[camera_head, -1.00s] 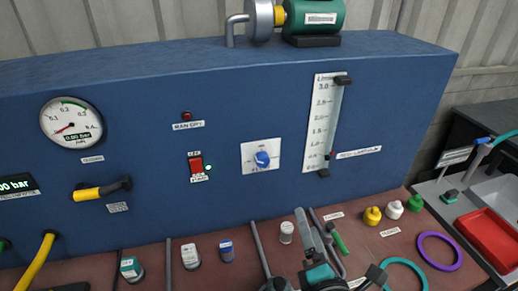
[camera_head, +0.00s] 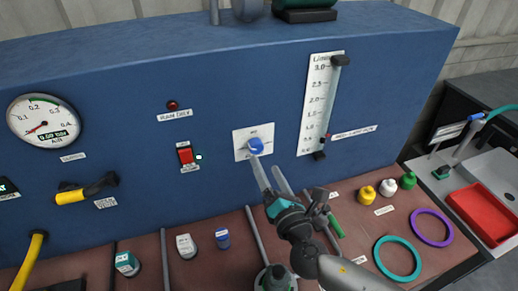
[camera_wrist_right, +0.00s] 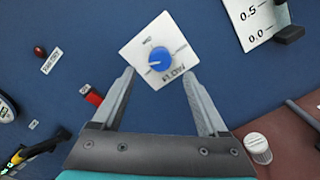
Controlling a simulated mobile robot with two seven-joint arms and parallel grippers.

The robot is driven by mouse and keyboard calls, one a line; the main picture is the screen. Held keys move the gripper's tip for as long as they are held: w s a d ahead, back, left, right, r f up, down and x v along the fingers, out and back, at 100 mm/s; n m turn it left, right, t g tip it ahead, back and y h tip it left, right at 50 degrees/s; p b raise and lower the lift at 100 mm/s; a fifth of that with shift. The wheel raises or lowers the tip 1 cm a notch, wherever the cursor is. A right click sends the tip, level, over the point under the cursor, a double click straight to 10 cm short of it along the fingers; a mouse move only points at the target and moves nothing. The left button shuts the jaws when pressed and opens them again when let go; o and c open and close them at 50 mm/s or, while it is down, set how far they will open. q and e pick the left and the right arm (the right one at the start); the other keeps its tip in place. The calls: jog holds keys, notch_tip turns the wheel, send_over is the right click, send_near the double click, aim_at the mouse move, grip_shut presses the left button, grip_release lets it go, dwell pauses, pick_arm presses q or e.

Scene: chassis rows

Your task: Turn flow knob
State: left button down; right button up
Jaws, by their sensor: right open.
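The blue flow knob (camera_head: 256,146) sits on a white square plate (camera_head: 241,154) on the blue panel. In the right wrist view the knob (camera_wrist_right: 159,59) shows ahead of the fingers, with the word FLOW on its plate (camera_wrist_right: 138,43). My right gripper (camera_head: 267,178) is open and empty, in front of the panel just below the knob. In the wrist view its two fingers (camera_wrist_right: 160,85) stand apart, with the knob between and beyond their tips. I see no contact with the knob. My left gripper is not in view.
A flow tube scale (camera_head: 318,100) is right of the knob; a red switch (camera_head: 185,154) and red lamp (camera_head: 172,105) are left. A gauge (camera_head: 43,122) and yellow-handled valve (camera_head: 72,196) are farther left.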

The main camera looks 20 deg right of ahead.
aim_at(258, 150)
jog(key=w, duration=0.6)
jog(key=shift+w+a, duration=0.15)
jog(key=shift+w, duration=0.15)
grip_shut()
dwell(0.4)
